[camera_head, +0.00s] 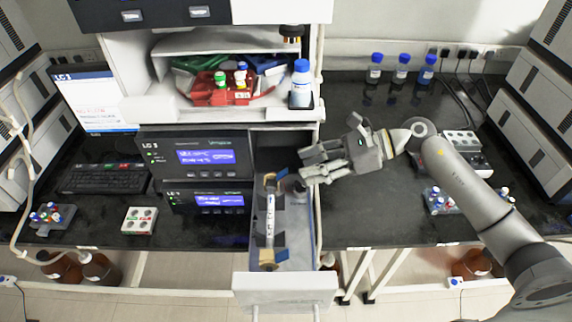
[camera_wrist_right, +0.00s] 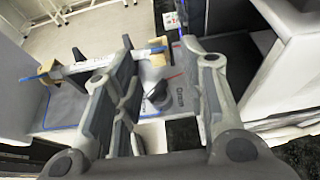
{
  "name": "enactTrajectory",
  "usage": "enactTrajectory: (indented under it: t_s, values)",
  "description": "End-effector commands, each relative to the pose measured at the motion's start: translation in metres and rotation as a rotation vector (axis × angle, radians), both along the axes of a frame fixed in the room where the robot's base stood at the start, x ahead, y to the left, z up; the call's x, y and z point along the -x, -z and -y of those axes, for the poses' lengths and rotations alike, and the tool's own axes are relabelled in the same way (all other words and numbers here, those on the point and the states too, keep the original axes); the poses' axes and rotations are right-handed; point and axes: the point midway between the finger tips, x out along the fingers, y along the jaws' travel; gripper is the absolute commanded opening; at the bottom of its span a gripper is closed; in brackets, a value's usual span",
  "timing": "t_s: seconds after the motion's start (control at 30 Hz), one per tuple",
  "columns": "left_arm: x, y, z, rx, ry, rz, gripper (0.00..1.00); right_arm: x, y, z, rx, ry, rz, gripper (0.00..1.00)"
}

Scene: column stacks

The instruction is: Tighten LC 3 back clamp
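A pulled-out drawer (camera_head: 308,240) below the LC 3 unit (camera_head: 180,141) holds a slim white column (camera_head: 270,212). In the right wrist view the back clamp (camera_wrist_right: 157,50) is beyond the fingers, with the front clamp (camera_wrist_right: 68,74) further left. My right gripper (camera_head: 306,165) is open and empty, right of the back clamp and apart from it. Its fingers also show in the wrist view (camera_wrist_right: 160,95). My left gripper is not in view.
The black bench (camera_head: 360,215) right of the drawer has free room.

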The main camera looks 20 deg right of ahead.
Motion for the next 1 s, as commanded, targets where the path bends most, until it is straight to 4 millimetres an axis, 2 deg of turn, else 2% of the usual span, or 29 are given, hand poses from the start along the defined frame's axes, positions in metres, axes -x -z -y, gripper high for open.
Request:
enactTrajectory:
  t_s: [0.03,0.1,0.3,0.47,0.7,0.77,1.0]
  values:
    - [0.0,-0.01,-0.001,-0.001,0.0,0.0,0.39,-0.003,-0.002,-0.011,-0.005,-0.002,-0.001,0.39]
    - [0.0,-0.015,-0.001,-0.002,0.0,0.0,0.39,-0.006,0.003,-0.022,-0.006,-0.001,0.0,0.39]
    - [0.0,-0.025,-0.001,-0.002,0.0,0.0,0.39,-0.013,0.015,-0.044,-0.004,0.0,0.001,0.39]
    - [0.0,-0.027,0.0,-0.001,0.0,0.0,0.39,-0.015,0.02,-0.052,-0.002,0.0,0.001,0.39]
    - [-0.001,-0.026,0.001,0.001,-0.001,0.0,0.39,-0.015,0.022,-0.052,-0.001,0.0,0.001,0.39]
    - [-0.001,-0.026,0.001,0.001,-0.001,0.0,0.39,-0.015,0.022,-0.052,-0.001,0.0,0.001,0.34]
    - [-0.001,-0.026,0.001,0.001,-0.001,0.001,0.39,-0.015,0.021,-0.052,0.0,0.001,0.002,0.03]
